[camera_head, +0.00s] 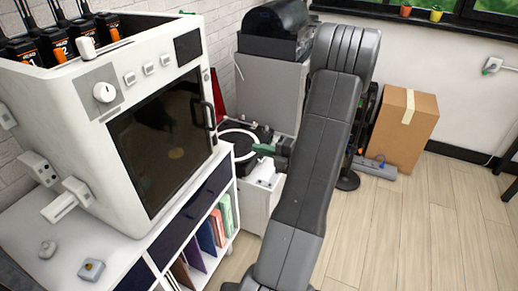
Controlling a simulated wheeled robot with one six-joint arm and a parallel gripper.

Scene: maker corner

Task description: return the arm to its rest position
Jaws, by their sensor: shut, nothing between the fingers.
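My arm (312,160) rises from the bottom of the picture, leaning right, to a thick rounded joint near the top middle. The part of my arm beyond that joint is hidden behind it. I cannot make out my gripper or its fingers. A small dark piece with a green end (263,149) shows just left of the arm, above a white cabinet; I cannot tell what it belongs to.
A white machine (60,110) with a dark glass door stands on a white shelf unit (100,250) at left. A cardboard box (403,130) and a grey power strip (375,167) are on the floor right of my arm. The wooden floor (420,235) at lower right is clear.

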